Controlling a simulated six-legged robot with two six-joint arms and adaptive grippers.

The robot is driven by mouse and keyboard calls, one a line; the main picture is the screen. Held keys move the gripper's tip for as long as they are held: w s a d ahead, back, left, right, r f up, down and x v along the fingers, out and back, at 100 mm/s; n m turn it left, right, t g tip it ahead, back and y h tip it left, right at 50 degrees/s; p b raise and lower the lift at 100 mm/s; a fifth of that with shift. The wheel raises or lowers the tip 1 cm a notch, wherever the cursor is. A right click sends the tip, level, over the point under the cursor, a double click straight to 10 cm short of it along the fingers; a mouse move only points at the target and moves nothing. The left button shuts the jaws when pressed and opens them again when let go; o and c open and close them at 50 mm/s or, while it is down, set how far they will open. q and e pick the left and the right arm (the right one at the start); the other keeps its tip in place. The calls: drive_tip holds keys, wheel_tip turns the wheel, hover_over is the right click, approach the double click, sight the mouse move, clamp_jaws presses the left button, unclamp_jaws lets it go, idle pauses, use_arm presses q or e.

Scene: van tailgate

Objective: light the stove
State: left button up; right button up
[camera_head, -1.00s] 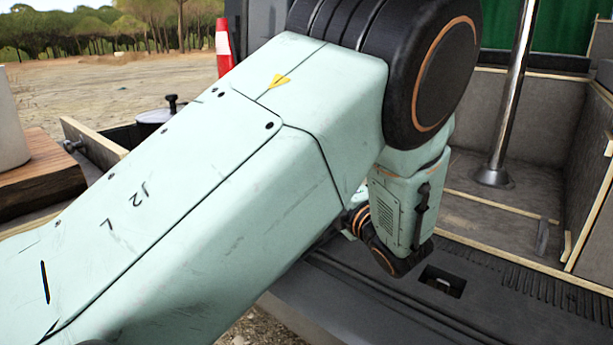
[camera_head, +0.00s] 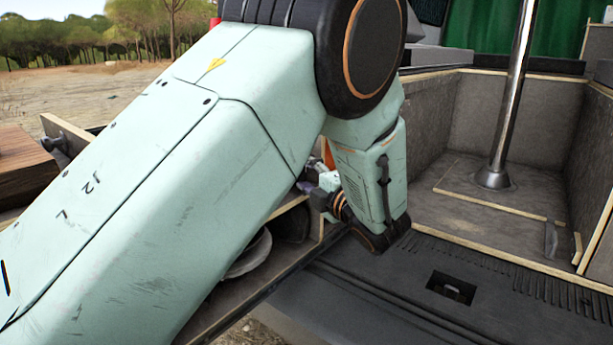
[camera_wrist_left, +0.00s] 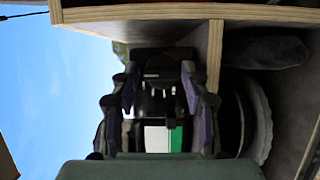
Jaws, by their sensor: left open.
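I cannot make out a stove for certain in either view. In the wrist view my left gripper (camera_wrist_left: 158,88) has its fingers spread apart. Between and beyond them shows a dark part with small light marks. A white and green thing (camera_wrist_left: 160,138) is partly visible between the fingers. I cannot tell whether the fingers touch either one. In the head view my left gripper (camera_head: 322,186) is mostly hidden behind my own arm, at the drawer's far side. My right gripper is not in view.
An open drawer with plywood edges (camera_head: 320,236) holds stacked plates (camera_head: 252,254) and a dark rounded thing (camera_head: 290,225). In the wrist view a wooden divider (camera_wrist_left: 215,55) stands close to the fingers. A metal pole (camera_head: 510,100) rises at the right. A wooden board (camera_head: 22,165) lies left.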

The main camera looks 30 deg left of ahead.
use_arm(q)
drive_tip(key=shift+s+r, duration=0.1)
drive_tip(key=shift+s, duration=0.05)
drive_tip(key=shift+w+f, duration=0.25)
drive_tip(key=c, duration=0.4)
drive_tip(key=shift+s, duration=0.1)
drive_tip(key=c, duration=0.5)
